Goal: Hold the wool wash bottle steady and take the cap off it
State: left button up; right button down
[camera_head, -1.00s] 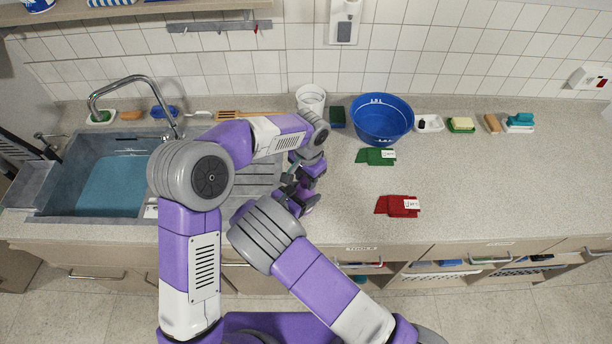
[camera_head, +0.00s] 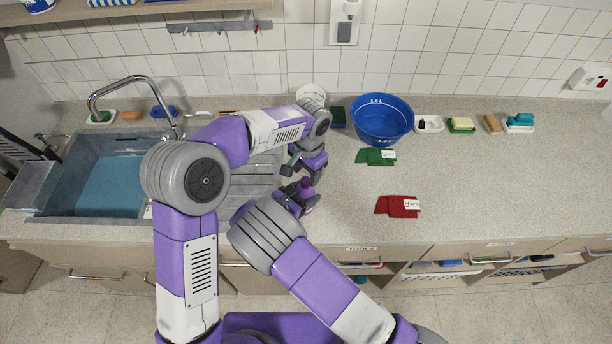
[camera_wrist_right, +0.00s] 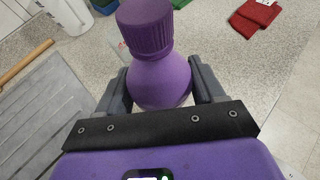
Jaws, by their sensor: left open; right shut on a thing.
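The wool wash bottle (camera_wrist_right: 160,82) is purple and upright in the right wrist view, with a ridged dark purple cap (camera_wrist_right: 145,27) sitting on its neck. My right gripper (camera_wrist_right: 162,88) is shut around the bottle's shoulder, one finger on each side. In the head view the cap (camera_head: 305,183) shows small between the two grippers, and my right gripper (camera_head: 300,199) is below it. My left gripper (camera_head: 303,170) is open, just above and behind the cap in the picture, apart from the bottle as far as I can tell. The bottle's lower body is hidden.
The sink (camera_head: 110,180) with its ribbed drainboard (camera_head: 258,178) lies left. A white container (camera_head: 311,95) and a blue basin (camera_head: 382,120) stand behind. Green cloths (camera_head: 374,157) and red cloths (camera_head: 396,206) lie to the right.

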jog(key=shift+c, duration=0.2)
grip_release()
